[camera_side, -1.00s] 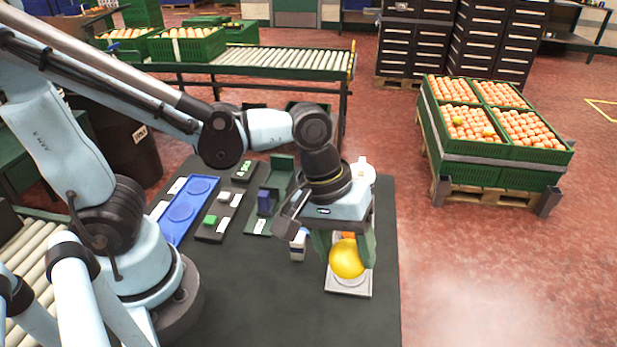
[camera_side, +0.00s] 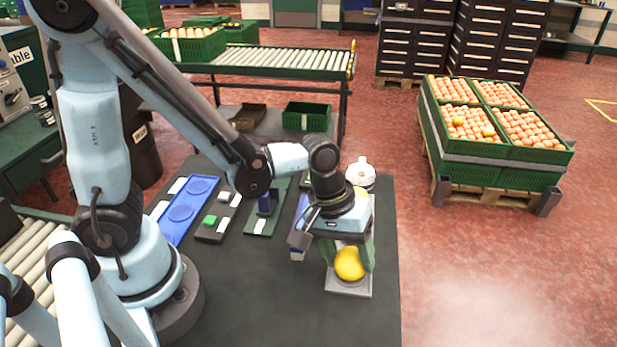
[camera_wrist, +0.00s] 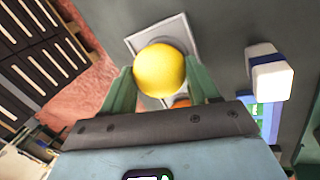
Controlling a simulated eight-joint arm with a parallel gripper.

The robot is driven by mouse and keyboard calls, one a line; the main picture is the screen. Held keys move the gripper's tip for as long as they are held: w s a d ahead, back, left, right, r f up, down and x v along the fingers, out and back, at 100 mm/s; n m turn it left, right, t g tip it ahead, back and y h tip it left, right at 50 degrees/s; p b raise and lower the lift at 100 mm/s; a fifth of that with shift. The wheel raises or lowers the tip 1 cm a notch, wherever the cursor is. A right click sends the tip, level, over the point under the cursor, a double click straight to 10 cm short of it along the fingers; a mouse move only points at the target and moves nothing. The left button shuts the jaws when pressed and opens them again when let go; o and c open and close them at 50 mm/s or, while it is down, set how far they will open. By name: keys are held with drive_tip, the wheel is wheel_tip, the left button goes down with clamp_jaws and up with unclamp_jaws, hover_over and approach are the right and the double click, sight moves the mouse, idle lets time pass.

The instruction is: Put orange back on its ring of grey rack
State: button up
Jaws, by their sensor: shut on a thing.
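My gripper (camera_side: 349,261) is shut on a yellow round fruit (camera_side: 349,264), with one green finger at each side. The fruit also shows between the fingers in the wrist view (camera_wrist: 159,70). It is over the grey rack (camera_side: 348,289), a square plate whose rim shows in the wrist view (camera_wrist: 140,38). The fruit covers most of the rack's ring; whether they touch I cannot tell. A small part of an orange-coloured fruit (camera_wrist: 181,102) shows behind the yellow one in the wrist view, mostly hidden; what it rests on is hidden.
A white and blue carton (camera_side: 299,243) stands left of the rack. A white pot (camera_side: 361,174) is behind my gripper. A blue tray (camera_side: 190,205) and dark trays with small blocks (camera_side: 213,222) lie farther left. The dark table's front (camera_side: 300,315) is clear.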

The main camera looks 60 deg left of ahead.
drive_tip(key=shift+f, duration=0.1)
drive_tip(key=o, duration=1.2)
drive_tip(key=v, duration=1.2)
drive_tip(key=a+m+t+y, duration=0.3)
drive_tip(key=a+m+t, duration=0.2)
drive_tip(key=a, duration=0.4)
drive_tip(key=shift+w+a+m, duration=0.35)
drive_tip(key=shift+w+m, duration=0.05)
drive_tip(key=shift+m, duration=0.1)
